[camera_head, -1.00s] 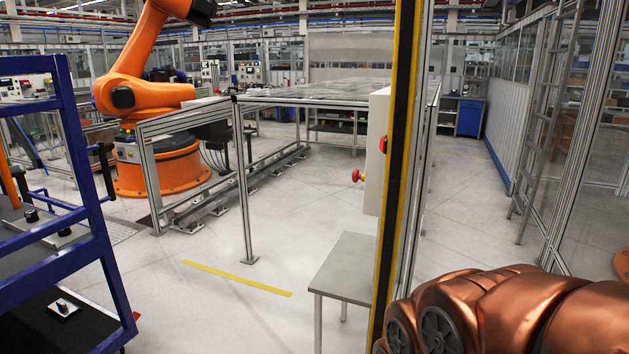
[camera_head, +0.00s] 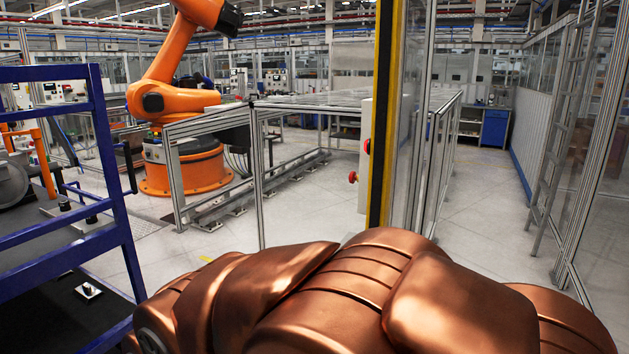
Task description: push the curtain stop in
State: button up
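Two red knobs stick out from a pale control box (camera_head: 364,125) mounted beside the yellow and black post. The upper red knob (camera_head: 367,146) sits close to the post. The lower red knob (camera_head: 353,177) protrudes to the left on a short stem. I cannot tell from any label which one is the curtain stop, and the box shows nearly edge-on, partly hidden by the post. My copper arm fills the bottom of the view, in front of and below the box. My gripper is not in view.
The yellow and black post (camera_head: 384,110) stands at the middle right beside clear panels. A blue rack (camera_head: 106,165) stands at the left. An orange robot arm (camera_head: 172,100) stands behind a metal frame (camera_head: 262,180). Open floor (camera_head: 480,205) lies to the right.

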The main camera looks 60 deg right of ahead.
aim_at(353, 176)
jog(key=i, duration=1.25)
jog(key=z, duration=3.55)
jog(key=k, duration=0.55)
jog(key=u, duration=0.75)
jog(key=i, duration=0.4)
